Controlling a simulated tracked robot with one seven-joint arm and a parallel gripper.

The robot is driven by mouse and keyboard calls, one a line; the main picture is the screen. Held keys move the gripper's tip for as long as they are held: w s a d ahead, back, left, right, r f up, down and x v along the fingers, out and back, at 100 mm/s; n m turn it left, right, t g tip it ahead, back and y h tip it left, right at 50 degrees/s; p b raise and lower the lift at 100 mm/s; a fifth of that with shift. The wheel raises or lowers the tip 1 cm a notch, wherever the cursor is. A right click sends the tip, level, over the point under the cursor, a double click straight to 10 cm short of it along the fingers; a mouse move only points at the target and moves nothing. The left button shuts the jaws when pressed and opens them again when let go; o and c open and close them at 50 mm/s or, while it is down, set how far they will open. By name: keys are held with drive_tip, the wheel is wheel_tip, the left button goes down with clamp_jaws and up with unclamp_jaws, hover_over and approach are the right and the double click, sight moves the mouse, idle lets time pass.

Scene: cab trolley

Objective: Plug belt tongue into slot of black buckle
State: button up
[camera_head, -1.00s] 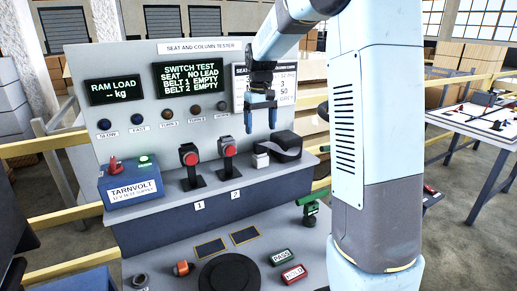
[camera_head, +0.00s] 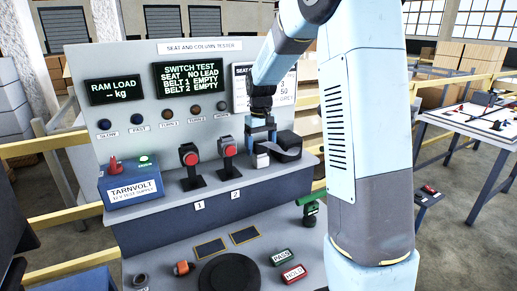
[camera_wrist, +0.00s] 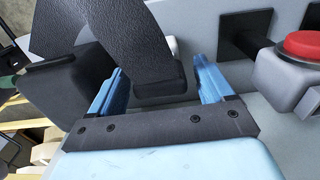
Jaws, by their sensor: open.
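The black belt strap (camera_head: 288,146) lies in a loop on the bench's right side, with a pale tongue end (camera_head: 260,160) at its front left. My gripper (camera_head: 262,143) points down just above and behind that end. In the wrist view, my open fingers (camera_wrist: 158,75) stand on either side of the dark block (camera_wrist: 160,82) at the strap's end. Whether they touch it is unclear. Two red-buttoned buckles stand on black posts: a darker one (camera_head: 190,160) above label 1 and a greyer one (camera_head: 228,152) above label 2. The grey one also shows in the wrist view (camera_wrist: 300,75).
The tester panel (camera_head: 215,100) rises behind the bench; its screen reads belts 1 and 2 empty. A blue supply box (camera_head: 130,188) stands at the left. A green-handled tool (camera_head: 310,203) stands front right. The ledge front between them is clear.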

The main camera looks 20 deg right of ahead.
sight(261, 140)
idle(0.8)
drive_tip(key=c, duration=1.3)
drive_tip(key=shift+r, duration=3.05)
drive_tip(key=shift+c, duration=0.2)
